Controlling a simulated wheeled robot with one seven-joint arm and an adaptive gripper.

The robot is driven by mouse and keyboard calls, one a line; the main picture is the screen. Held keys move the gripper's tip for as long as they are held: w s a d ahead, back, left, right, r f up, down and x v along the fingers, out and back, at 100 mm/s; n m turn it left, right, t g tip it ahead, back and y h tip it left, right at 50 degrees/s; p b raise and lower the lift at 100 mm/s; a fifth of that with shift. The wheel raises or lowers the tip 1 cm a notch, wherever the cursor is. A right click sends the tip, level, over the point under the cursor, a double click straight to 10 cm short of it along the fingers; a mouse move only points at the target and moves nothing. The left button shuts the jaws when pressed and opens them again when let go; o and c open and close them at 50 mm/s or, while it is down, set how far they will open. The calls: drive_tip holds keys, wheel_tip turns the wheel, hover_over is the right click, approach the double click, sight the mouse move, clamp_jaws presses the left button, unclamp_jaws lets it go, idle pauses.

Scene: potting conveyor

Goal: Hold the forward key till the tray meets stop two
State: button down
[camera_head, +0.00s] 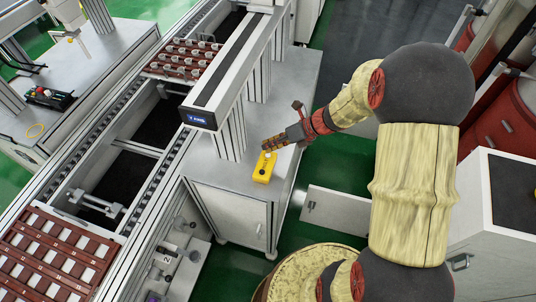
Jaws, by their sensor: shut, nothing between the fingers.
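A yellow key box (264,168) with small dark keys stands on the grey cabinet top beside the conveyor. My gripper (268,146) is shut and empty, with its tips at the far end of the box; I cannot tell whether they touch a key. The key under the tips is partly hidden. A red-brown tray (149,69) carrying several small pale items sits on the conveyor at the upper part of the picture. A small plate marked 2 (167,260) shows low beside the near conveyor rail; I cannot tell whether it marks stop two.
A larger red-brown rack (58,222) with numbered pale squares lies at the lower left. The conveyor (150,185) has open gaps between its rails. A grey beam (236,65) stands over the cabinet, left of my gripper. A side bench (95,50) is at upper left.

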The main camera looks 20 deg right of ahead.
drive_tip(key=shift+f, duration=0.2)
idle(0.5)
drive_tip(key=shift+f, duration=0.25)
drive_tip(key=shift+f, duration=0.4)
idle(1.3)
drive_tip(key=shift+r, duration=0.1)
drive_tip(key=shift+r+p, duration=0.75)
drive_tip(key=shift+p, duration=0.2)
wheel_tip(320, 180, up, 5)
drive_tip(key=p, duration=0.5)
drive_tip(key=shift+r, duration=0.1)
